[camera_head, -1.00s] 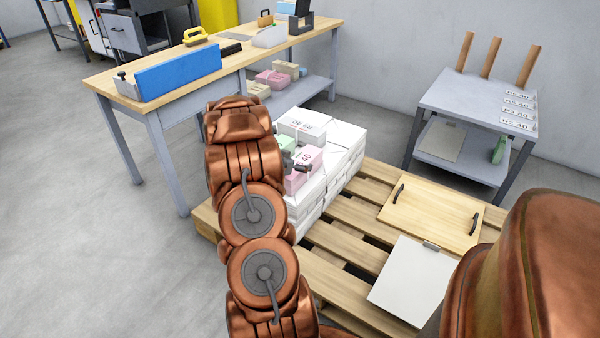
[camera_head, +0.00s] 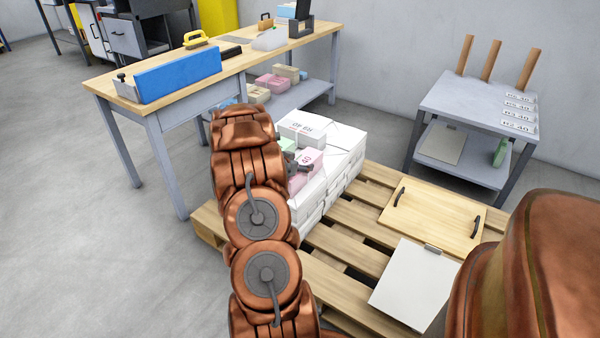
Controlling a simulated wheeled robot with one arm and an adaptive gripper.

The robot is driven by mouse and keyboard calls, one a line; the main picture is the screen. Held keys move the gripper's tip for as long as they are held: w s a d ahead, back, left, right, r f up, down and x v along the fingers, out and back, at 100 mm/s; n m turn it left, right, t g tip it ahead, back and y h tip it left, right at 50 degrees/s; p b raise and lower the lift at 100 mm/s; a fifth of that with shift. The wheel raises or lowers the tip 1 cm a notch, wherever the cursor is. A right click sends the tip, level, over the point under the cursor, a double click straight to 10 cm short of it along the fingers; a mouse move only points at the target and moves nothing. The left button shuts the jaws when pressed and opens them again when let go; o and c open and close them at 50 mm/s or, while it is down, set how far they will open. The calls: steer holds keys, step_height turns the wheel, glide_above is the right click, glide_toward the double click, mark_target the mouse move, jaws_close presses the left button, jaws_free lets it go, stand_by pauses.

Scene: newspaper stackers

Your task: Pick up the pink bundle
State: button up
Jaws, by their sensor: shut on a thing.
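The pink bundle (camera_head: 309,160) is on top of the white stack on the pallet, just right of my arm. It is partly hidden by my gripper (camera_head: 300,163), whose dark fingers are at its near left side. My gripper is shut on the pink bundle, though my arm hides most of the grip. I cannot tell whether the bundle is clear of the stack. A white bundle (camera_head: 305,124) with dark print lies behind it, and a green bundle (camera_head: 287,145) shows between them, beside my wrist.
The white stack (camera_head: 345,155) stands on a wooden pallet (camera_head: 355,230). A handled board (camera_head: 432,217) and a white clipboard (camera_head: 412,285) lie on the pallet's right. A workbench (camera_head: 240,62) is behind left, with more bundles on its lower shelf. A small grey table (camera_head: 470,100) is at right.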

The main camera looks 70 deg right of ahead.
steer(key=c, duration=0.8)
